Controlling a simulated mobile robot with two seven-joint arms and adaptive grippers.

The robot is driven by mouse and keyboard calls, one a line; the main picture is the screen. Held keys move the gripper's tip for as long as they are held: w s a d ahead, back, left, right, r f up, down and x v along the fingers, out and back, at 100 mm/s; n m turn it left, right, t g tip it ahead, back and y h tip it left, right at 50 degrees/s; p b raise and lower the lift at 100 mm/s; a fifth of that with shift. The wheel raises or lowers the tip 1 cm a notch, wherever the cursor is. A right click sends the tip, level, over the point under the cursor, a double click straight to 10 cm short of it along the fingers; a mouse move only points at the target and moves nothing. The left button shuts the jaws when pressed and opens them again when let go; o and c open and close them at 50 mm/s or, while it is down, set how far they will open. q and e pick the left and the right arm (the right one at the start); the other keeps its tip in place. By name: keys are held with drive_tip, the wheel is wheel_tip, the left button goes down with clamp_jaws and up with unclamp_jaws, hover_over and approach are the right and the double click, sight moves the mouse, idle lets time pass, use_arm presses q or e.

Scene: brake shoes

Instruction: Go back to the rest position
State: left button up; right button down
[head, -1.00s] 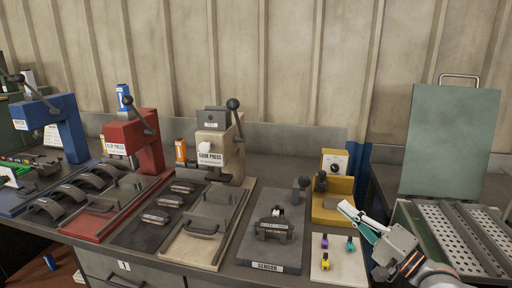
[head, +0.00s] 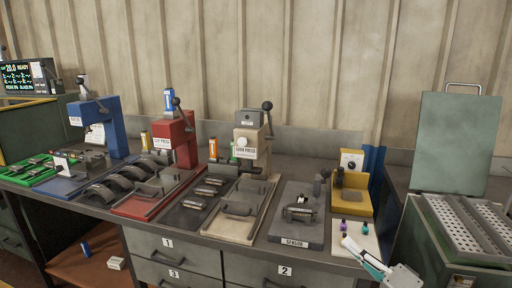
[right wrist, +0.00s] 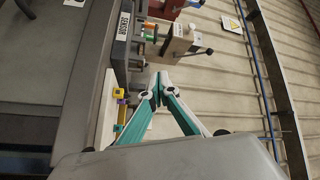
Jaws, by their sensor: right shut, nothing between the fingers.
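My right gripper (head: 347,240) is at the lower right of the head view, beside the white pad with small coloured connectors. Its white and teal fingers are shut and hold nothing. In the right wrist view the two fingertips (right wrist: 158,88) meet at a point, with the bench to their left. The white pad (head: 350,228) carries a few small purple, teal and yellow pieces, partly hidden by the gripper. My left gripper is not in view.
On the bench stand the sensor station (head: 297,225), a yellow fixture (head: 353,200), a beige press (head: 250,150), a red press (head: 176,140) and a blue press (head: 100,118). An open green box (head: 448,235) with perforated trays is at the right. Drawers (head: 172,252) lie below the bench.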

drive_tip(key=s+a+f+n+g+h+p, duration=0.1)
drive_tip(key=s+a+f+n+h, duration=0.15)
drive_tip(key=s+f, duration=0.5)
drive_tip(key=s+a+f+n+g+h, duration=0.1)
drive_tip(key=s+a+f+n+g, duration=0.2)
drive_tip(key=f, duration=0.8)
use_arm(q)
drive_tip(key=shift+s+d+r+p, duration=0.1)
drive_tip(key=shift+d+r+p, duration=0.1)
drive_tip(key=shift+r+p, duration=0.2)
use_arm(e)
drive_tip(key=s+d+f+n+g+h, duration=0.1)
drive_tip(key=s+f+n+h, duration=0.3)
drive_tip(key=s+f, duration=0.9)
drive_tip(key=s+n+g, duration=0.1)
drive_tip(key=s+n, duration=0.1)
drive_tip(key=s, duration=0.1)
drive_tip(key=shift+s+d, duration=0.15)
drive_tip(key=shift+s, duration=0.1)
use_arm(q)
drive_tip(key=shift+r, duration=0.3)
